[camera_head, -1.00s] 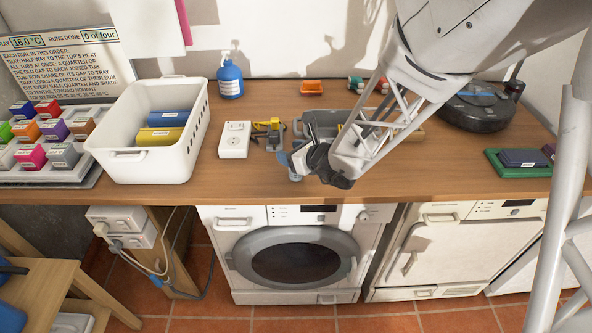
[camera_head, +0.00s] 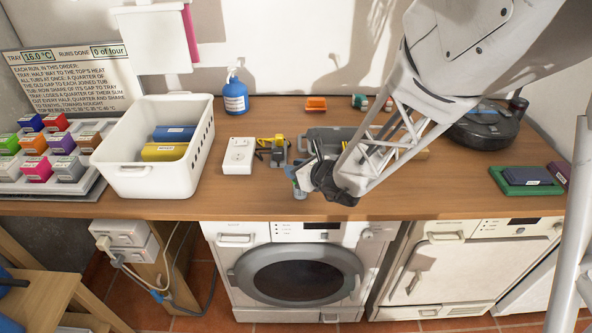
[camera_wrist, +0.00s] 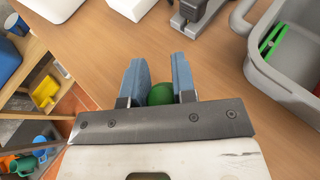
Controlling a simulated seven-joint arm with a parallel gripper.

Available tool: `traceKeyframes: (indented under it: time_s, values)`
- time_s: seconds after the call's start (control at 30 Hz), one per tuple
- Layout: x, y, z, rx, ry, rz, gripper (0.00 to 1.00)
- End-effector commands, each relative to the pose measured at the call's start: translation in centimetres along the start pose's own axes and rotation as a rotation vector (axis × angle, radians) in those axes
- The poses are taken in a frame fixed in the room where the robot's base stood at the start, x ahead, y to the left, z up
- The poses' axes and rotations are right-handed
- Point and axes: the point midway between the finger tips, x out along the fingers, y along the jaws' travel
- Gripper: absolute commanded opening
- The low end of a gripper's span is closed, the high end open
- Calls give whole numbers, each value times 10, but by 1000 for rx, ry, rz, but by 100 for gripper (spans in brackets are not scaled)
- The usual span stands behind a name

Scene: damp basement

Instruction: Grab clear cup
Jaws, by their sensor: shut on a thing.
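My gripper (camera_wrist: 159,85) points down over the front part of the wooden worktop, its two blue pads a small gap apart. In the wrist view, a rounded green thing (camera_wrist: 160,94) fills part of that gap. In the head view, a small pale, see-through-looking thing, apparently the clear cup (camera_head: 300,192), shows at the fingertips near the worktop's front edge. My gripper is shut on it. The cup's walls do not show clearly in the wrist view. I cannot tell whether the green thing is inside the cup, or whether the cup touches the worktop.
A grey tub (camera_head: 325,134) stands just behind my gripper. A white socket box (camera_head: 238,156) and a white basket (camera_head: 150,182) are to the left. The worktop's front edge is close.

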Motion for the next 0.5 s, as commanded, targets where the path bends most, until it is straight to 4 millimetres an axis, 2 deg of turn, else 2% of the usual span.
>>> traceKeyframes:
  time_s: [0.27, 0.5]
  values:
    - [-12, -1, 31, -5, -7, -1, 0]
    - [-38, 14, 21, -3, -7, -2, 0]
